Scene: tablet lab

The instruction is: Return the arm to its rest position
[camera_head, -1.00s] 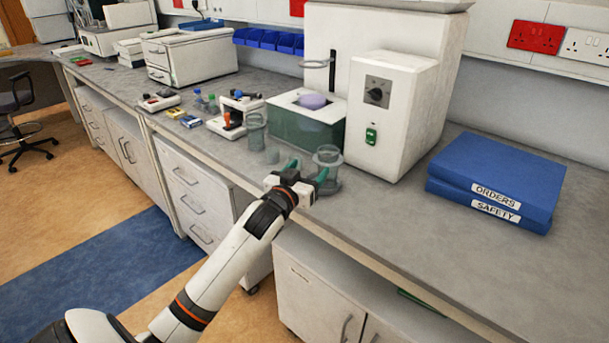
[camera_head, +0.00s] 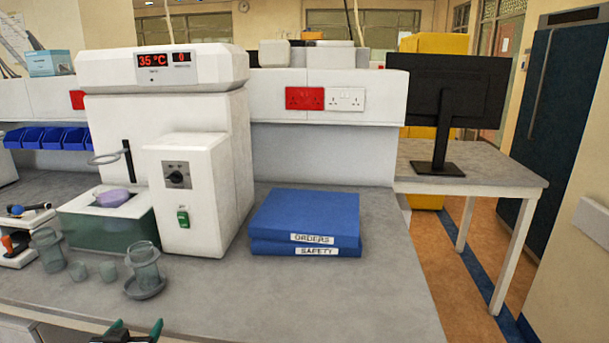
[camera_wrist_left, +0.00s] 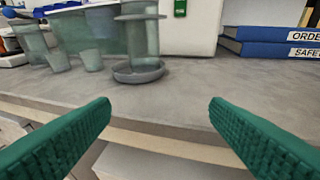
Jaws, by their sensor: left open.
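My left gripper (camera_head: 128,331) shows at the bottom edge of the head view, in front of the bench. In the left wrist view its two green fingers (camera_wrist_left: 160,118) are spread wide with nothing between them. Beyond them, a glass vessel (camera_wrist_left: 139,38) stands in a round grey dish near the bench edge, apart from the fingers. The same glass vessel (camera_head: 145,264) shows in the head view. Most of my left arm is out of the picture. My right gripper is in neither view.
The bench (camera_head: 378,300) has a bare stretch at its front right. Blue binders (camera_head: 305,220) lie stacked beside a white machine (camera_head: 190,185) with a tank. Another glass (camera_head: 48,252) and small beakers stand left of the vessel. A monitor (camera_head: 445,92) stands on a table behind.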

